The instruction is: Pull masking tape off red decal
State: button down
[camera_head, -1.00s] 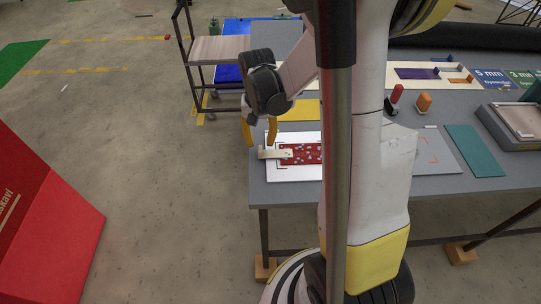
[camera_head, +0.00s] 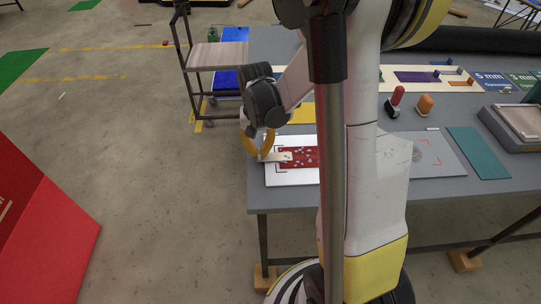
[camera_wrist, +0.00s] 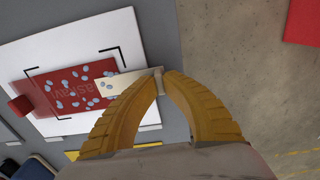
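The red decal (camera_wrist: 62,88) lies on a white panel (camera_wrist: 95,32), inside black corner marks, with pale lettering and several bluish-white spots. A cream strip of masking tape (camera_wrist: 120,82) overlaps the decal's edge and runs out past the panel. My gripper (camera_wrist: 159,76) has its yellow fingertips closed around the tape's free end. In the head view, my gripper (camera_head: 261,155) is low at the table's left edge, with the tape (camera_head: 277,157) reaching from it to the decal (camera_head: 308,155). My arm and a column hide the decal's right part there.
The grey table (camera_head: 285,198) also carries a red-topped item (camera_head: 397,95), an orange item (camera_head: 425,103) and a teal sheet (camera_head: 478,152) at right. A cart (camera_head: 215,56) stands behind left. A large red block (camera_head: 45,225) is on the floor; floor left of the table is clear.

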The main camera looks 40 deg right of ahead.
jog(key=shift+r, duration=0.2)
jog(key=shift+r+p, duration=0.5)
jog(key=shift+r, duration=0.1)
jog(key=shift+r, duration=0.15)
notch_tip(320, 180, up, 13)
jog(key=s+d+p, duration=0.1)
jog(key=p, duration=0.8)
jog(key=shift+d, duration=0.3)
jog(key=shift+f, duration=0.2)
